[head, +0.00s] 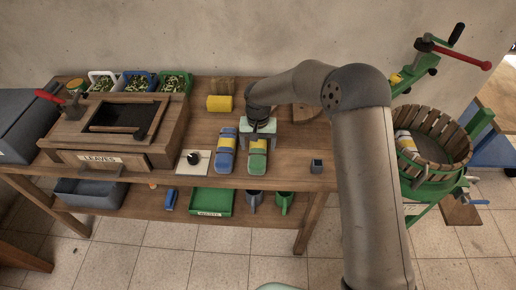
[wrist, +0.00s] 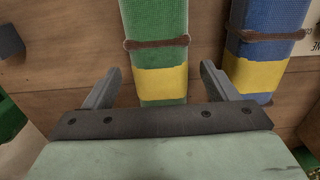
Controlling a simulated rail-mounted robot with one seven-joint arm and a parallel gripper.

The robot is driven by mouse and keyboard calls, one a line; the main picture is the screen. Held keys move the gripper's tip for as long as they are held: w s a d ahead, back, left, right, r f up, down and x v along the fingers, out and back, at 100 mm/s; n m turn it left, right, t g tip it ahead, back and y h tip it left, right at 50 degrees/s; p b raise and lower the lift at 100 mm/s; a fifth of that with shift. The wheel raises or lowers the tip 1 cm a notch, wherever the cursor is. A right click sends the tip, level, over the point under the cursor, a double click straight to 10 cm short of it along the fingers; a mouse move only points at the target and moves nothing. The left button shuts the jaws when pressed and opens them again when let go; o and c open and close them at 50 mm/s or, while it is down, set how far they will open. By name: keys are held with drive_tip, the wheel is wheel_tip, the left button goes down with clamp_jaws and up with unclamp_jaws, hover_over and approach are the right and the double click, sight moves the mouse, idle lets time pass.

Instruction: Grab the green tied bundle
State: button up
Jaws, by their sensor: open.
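The green tied bundle (head: 258,161) lies on the wooden table, long and flat, with a yellow band. In the wrist view the green bundle (wrist: 157,20) has a brown tie across it beyond the yellow band. My gripper (wrist: 158,68) is open, with one finger on each side of the green bundle near the yellow band. Its right finger is in the gap beside the blue bundle (wrist: 268,18). Whether the fingers touch the green bundle or are still above it I cannot tell. In the head view my gripper (head: 259,130) covers the bundle's far end.
The blue bundle (head: 226,141) lies close along the left. A yellow-wrapped brush (head: 219,103) lies behind.

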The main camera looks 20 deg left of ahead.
drive_tip(key=shift+f, duration=1.2)
drive_tip(key=c, duration=1.4)
